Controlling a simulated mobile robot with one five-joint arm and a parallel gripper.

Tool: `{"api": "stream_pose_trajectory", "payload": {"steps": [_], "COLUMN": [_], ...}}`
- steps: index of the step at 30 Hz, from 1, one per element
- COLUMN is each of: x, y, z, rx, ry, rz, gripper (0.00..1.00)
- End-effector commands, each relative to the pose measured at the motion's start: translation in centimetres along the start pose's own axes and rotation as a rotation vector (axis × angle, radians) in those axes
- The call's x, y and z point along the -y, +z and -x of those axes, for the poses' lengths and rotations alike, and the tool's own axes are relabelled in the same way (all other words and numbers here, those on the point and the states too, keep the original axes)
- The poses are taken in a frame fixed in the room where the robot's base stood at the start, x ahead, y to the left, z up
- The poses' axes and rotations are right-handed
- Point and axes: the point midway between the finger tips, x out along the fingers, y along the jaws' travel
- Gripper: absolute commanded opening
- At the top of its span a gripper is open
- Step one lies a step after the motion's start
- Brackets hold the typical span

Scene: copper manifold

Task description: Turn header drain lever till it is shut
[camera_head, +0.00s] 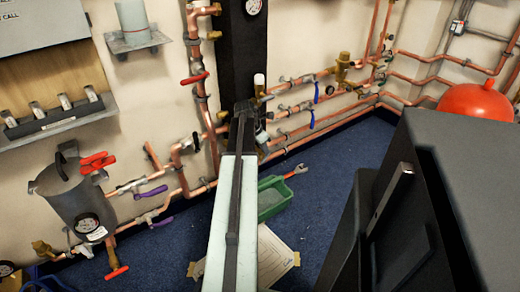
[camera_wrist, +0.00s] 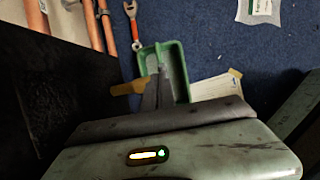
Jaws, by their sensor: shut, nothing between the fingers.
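Several lever valves sit on the copper pipes, with no readable labels, so I cannot tell which is the header drain lever. In the head view there are purple levers (camera_head: 153,193) at the lower left, blue levers (camera_head: 312,119) right of the dark column, and red handles (camera_head: 195,78) on the left pipes. My gripper (camera_head: 243,112) is at the far end of my arm, close to the column and the pipework, partly lost against dark parts. In the wrist view my gripper (camera_wrist: 153,68) is shut and empty, in front of the green tray (camera_wrist: 181,80). No lever shows there.
The green tray (camera_head: 272,198) and a wrench (camera_head: 296,171) lie on the blue floor, with a paper sheet (camera_head: 268,258) nearer. A grey pot (camera_head: 72,190) stands left. A dark cabinet (camera_head: 470,170) and red vessel (camera_head: 472,103) are at right. Vertical copper pipes (camera_wrist: 92,25) show in the wrist view.

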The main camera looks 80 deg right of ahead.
Motion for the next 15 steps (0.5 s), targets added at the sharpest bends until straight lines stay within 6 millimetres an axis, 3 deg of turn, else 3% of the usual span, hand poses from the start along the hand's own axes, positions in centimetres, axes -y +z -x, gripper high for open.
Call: {"api": "stream_pose_trajectory", "payload": {"steps": [15], "x": [0.8], "y": [2.8], "z": [-1.7], "rx": [0.002], "ry": [-0.007], "rz": [-0.018], "gripper": [0.0]}}
